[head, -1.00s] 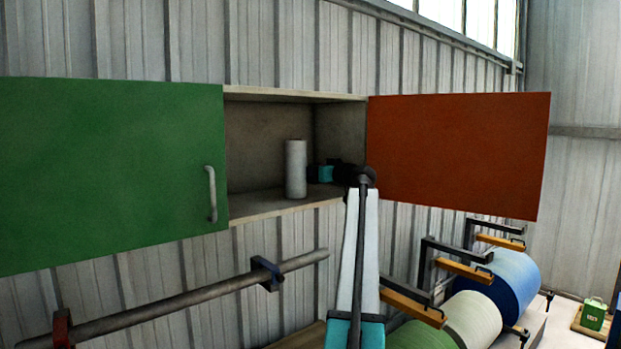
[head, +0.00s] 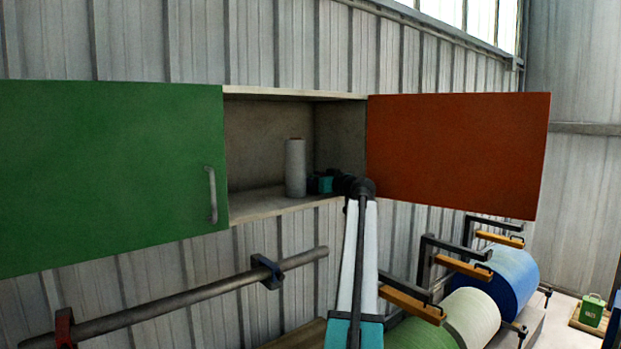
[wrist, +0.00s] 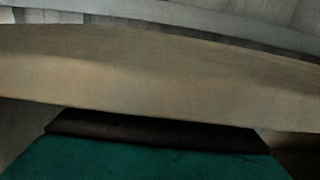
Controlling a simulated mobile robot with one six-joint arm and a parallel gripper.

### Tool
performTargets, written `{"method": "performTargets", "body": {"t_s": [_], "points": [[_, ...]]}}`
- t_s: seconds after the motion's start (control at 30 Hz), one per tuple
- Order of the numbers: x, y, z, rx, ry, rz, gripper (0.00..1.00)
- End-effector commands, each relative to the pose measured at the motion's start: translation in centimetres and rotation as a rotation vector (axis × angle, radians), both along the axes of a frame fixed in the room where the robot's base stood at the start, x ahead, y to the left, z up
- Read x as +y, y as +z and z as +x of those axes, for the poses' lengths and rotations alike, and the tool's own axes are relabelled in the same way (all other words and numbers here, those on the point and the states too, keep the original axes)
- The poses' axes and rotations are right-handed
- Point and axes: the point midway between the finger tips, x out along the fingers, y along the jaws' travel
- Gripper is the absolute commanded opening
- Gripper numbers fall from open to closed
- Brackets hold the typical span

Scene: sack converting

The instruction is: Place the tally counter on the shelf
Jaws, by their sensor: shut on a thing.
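The shelf (head: 262,207) is the pale floor board of an open wall cabinet. My gripper (head: 314,184), teal and black, is inside the cabinet opening at its right side, low over the shelf. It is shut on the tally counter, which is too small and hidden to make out. I cannot tell whether the counter touches the shelf. In the wrist view, a dark and teal shape (wrist: 155,155) fills the bottom, with a broad pale board (wrist: 150,75) of the cabinet across the middle.
A pale upright spool (head: 295,168) stands on the shelf just left of my gripper. A green door (head: 110,175) flanks the opening on the left and an orange-red door (head: 455,155) on the right. The shelf left of the spool is clear. A grey bar (head: 180,300) runs below.

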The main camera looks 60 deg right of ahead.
Motion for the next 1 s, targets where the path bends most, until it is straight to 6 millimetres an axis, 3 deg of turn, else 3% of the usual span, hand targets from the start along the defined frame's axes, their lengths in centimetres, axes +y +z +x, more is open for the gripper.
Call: {"method": "performTargets", "body": {"t_s": [0.17,0.2,0.23,0.67,1.0], "points": [[0.0,-0.1,0.0,-0.001,-0.001,0.000,0.38],[0.0,-0.2,0.0,0.000,0.000,0.000,0.68],[0.0,-0.2,0.0,0.000,-0.001,0.000,0.73],[0.0,0.1,0.0,0.000,0.000,0.000,0.74],[1.2,-0.3,-3.3,0.000,-0.002,0.000,0.74]]}}
